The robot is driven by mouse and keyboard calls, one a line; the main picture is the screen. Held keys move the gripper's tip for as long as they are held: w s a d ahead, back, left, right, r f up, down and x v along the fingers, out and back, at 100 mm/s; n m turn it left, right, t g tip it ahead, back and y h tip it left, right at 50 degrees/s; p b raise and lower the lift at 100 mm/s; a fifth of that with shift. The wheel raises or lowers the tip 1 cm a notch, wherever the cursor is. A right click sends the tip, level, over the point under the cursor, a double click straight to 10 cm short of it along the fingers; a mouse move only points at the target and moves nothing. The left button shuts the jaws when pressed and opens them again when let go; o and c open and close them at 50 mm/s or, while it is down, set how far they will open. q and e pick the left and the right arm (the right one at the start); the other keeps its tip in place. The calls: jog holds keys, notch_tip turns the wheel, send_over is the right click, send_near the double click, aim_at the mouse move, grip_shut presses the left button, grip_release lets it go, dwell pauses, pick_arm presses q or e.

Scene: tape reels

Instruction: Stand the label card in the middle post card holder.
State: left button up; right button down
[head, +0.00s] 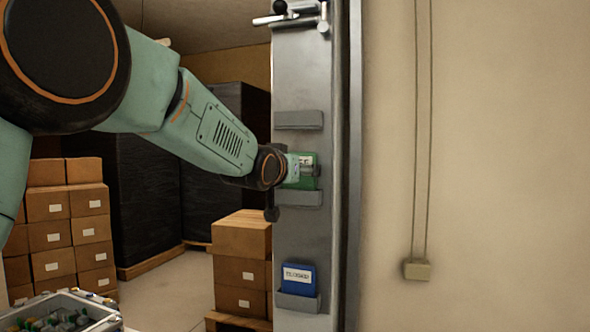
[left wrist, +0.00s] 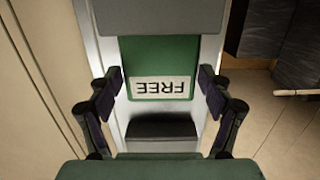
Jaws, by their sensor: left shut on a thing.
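The label card (head: 311,181) is green with a white label, and it reads FREE upside down in the left wrist view (left wrist: 160,56). My left gripper (left wrist: 162,82) is shut on its side edges, one finger on each side. The card is upright against the grey post at the middle card holder (head: 298,198). In the left wrist view the holder's lip (left wrist: 160,18) hides the card's lower end; I cannot tell how deep it sits. In the head view my left wrist partly covers the card. My right gripper is not in view.
The post (head: 290,235) also bears an empty upper holder (head: 298,120) and a lower holder (head: 298,303) with a blue card (head: 298,278). A lever handle (head: 290,17) is at its top. Stacked cartons (head: 240,240) stand behind; a parts bin (head: 60,310) is lower left.

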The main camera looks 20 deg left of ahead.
pick_arm(q)
jog(key=shift+f, duration=0.2)
jog(key=o, duration=1.1)
jog(key=s, duration=0.7)
jog(key=shift+s+a+r, duration=0.15)
jog(key=shift+s+r, duration=0.05)
jog(key=shift+r, duration=0.25)
